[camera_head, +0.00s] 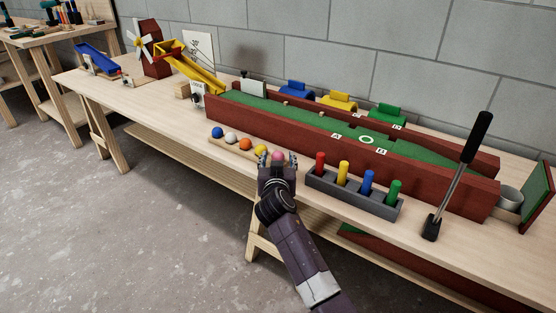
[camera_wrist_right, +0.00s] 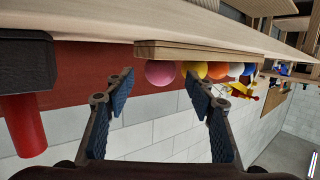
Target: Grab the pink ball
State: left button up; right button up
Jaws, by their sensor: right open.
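The pink ball (camera_head: 277,155) is at the right end of a row of balls on a wooden rack (camera_head: 235,146) near the table's front edge. My right gripper (camera_head: 278,163) is open and empty, coming from the front edge, with its fingertips close to the pink ball. In the right wrist view, which is turned upside down, the pink ball (camera_wrist_right: 160,73) shows between the two open fingers (camera_wrist_right: 160,84), beyond their tips. I cannot tell the exact gap. My left gripper is not in view.
The yellow ball (camera_head: 261,150) sits just left of the pink one, with orange, white and blue balls further along. A grey block with coloured pegs (camera_head: 352,196) stands to the right. Behind is a red-walled green lane (camera_head: 300,122). A black-handled putter (camera_head: 462,170) stands further right.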

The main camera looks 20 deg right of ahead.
jog(key=shift+w+d+f, duration=0.1)
jog(key=shift+w+d, duration=0.05)
jog(key=shift+w, duration=0.35)
jog(key=shift+c, duration=0.6)
jog(key=c, duration=1)
jog(key=shift+c, duration=0.3)
